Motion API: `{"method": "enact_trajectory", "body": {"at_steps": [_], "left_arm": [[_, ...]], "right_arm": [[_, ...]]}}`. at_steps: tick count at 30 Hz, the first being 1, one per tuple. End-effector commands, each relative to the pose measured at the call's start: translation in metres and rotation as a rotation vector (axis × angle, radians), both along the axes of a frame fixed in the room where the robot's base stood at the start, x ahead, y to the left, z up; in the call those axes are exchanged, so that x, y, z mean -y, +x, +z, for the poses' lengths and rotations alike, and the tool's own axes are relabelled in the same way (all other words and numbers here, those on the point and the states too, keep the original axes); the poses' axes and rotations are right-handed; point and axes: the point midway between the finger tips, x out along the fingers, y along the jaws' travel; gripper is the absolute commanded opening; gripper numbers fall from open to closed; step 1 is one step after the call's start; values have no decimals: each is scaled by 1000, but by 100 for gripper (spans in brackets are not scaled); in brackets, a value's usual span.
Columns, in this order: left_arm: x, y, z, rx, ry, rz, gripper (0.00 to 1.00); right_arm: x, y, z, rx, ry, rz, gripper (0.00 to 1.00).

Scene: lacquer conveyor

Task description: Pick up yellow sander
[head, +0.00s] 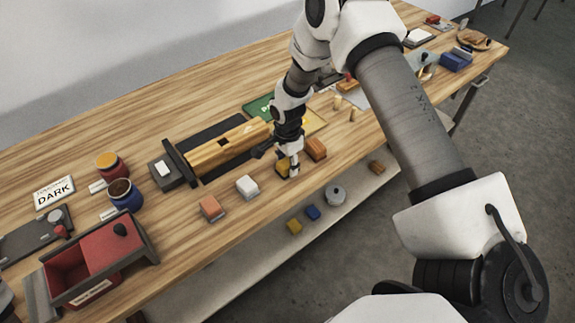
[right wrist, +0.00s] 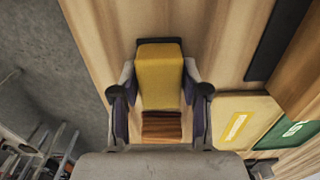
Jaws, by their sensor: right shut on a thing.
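The yellow sander (right wrist: 160,75) is a small block with a dark base. In the right wrist view it sits between the two fingers of my right gripper (right wrist: 158,105), which is shut on it. In the head view the yellow sander (head: 281,166) is partly hidden behind my right gripper (head: 288,168), which points down near the table's front edge. I cannot tell whether the sander's base still touches the wood. My left gripper is not in view.
An orange-brown block (head: 316,148) stands just right of the gripper. A white block (head: 248,186) and a salmon block (head: 211,208) stand to its left. A wooden beam (head: 228,147) lies behind. A red tray (head: 66,268) is at the front left.

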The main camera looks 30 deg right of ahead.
Motion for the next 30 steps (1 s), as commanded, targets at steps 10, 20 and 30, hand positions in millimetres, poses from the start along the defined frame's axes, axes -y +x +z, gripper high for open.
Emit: {"method": "enact_trajectory", "body": {"at_steps": [10, 20, 30], "left_arm": [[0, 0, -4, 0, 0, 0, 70], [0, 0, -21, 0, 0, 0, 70], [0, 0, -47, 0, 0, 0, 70]], "right_arm": [[0, 0, 6, 1, 0, 0, 7], [-13, -15, 34, -3, 0, 3, 7], [-77, -91, 43, -2, -3, 3, 7]]}}
